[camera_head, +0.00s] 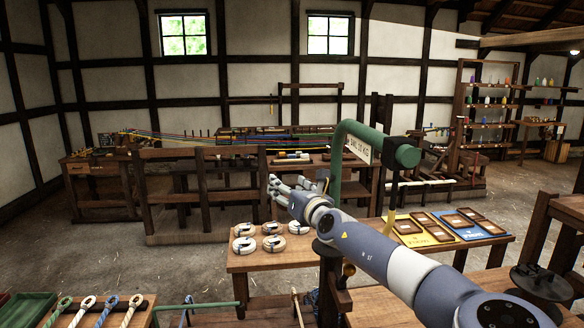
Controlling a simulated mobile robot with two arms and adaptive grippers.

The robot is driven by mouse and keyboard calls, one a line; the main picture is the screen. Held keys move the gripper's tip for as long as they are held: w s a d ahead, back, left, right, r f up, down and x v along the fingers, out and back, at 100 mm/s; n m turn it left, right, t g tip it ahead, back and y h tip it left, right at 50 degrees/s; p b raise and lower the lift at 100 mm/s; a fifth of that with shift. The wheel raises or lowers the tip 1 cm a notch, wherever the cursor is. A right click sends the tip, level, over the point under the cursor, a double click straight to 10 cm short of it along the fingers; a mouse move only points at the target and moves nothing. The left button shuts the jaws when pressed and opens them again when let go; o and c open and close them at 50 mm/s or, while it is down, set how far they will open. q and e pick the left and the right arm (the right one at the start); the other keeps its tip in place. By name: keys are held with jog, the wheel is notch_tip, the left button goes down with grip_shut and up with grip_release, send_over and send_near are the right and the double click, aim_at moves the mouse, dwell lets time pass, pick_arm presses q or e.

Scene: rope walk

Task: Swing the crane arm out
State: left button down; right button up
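The crane arm (372,133) is a thick green tube. It rises from an upright in the middle of the view, bends over and runs toward the right and nearer to me, ending in a green round end (407,156). A pale sign (358,148) with a load marking hangs beneath it, and a thin line hangs from its end. My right gripper (291,186) is at the left of the green upright, with its grey fingers pointing left. My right forearm crosses in front of the lower post. Contact with the crane and finger closure are unclear. My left gripper is out of view.
A wooden table (240,263) behind my arm bears several rope coils (272,244) and yellow and blue mats (422,230) with small trays. Rope pieces with looped ends (108,308) lie at the lower left. Open floor (190,265) shows at the left.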

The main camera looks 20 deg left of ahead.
jog(key=shift+a+r, duration=0.1)
jog(key=shift+r, duration=0.35)
jog(key=shift+w+d+r, duration=0.1)
jog(key=shift+d+r, duration=0.1)
jog(key=shift+r, duration=1)
jog(key=shift+d+r, duration=0.2)
jog(key=shift+r, duration=0.95)
jog(key=shift+a, duration=0.1)
jog(key=shift+f, duration=0.1)
